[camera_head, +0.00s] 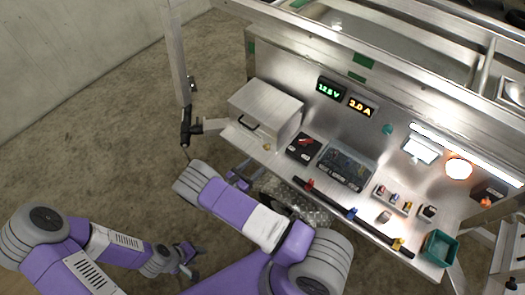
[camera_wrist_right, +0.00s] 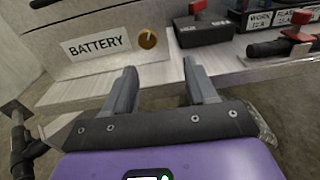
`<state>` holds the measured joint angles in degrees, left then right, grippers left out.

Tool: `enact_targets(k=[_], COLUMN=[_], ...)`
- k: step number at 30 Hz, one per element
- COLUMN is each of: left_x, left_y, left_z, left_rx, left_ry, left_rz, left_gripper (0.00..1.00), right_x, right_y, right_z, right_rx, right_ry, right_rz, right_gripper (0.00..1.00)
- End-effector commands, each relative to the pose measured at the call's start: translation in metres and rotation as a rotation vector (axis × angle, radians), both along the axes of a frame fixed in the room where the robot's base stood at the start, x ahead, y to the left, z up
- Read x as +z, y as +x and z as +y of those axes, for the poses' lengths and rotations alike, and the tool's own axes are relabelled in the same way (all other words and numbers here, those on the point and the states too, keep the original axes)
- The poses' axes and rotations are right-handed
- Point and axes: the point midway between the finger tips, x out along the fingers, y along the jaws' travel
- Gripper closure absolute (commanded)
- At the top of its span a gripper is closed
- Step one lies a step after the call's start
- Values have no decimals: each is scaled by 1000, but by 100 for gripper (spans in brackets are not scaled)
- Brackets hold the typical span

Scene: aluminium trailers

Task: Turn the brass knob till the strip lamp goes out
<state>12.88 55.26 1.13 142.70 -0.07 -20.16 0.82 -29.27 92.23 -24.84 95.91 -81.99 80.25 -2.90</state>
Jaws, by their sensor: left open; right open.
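The brass knob (camera_wrist_right: 147,39) sits to the right of a BATTERY label (camera_wrist_right: 97,46) in the right wrist view. It shows as a small spot (camera_head: 267,147) below the metal box in the head view. The strip lamp (camera_head: 465,155) is a long bar glowing white along the right of the back panel. My right gripper (camera_wrist_right: 159,66) is open and empty, its fingertips short of the knob, which shows between and beyond them. In the head view my right gripper (camera_head: 242,178) is partly hidden by its own arm. My left gripper (camera_head: 187,264) is open, low over the floor, away from the bench.
A metal box (camera_head: 265,108) stands above the knob. A black switch box with a red switch (camera_head: 303,146) is to its right. Readouts show 12.5 V (camera_head: 329,89) and 3.0 A (camera_head: 361,106). A teal bin (camera_head: 440,248) is at right.

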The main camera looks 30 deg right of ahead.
Motion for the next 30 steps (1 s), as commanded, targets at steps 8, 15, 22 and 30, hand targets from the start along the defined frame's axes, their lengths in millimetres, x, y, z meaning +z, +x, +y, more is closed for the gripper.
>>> enact_targets(k=[8,15,22,30], left_x=[-1,-2,-3,-3], left_y=[0,0,0,0], left_z=[0,0,0,0], left_rx=[0,0,0,0], left_ry=[0,0,0,0], left_rz=[0,0,0,0], left_gripper=[57,57,57,57], right_x=[10,9,9,9], right_y=[21,35,40,39], right_z=[-18,-51,-63,-63], right_rx=[46,44,46,45], right_ry=[-48,-45,-45,-44], right_rz=[-24,-25,-24,-24], right_gripper=[43,43,43,53])
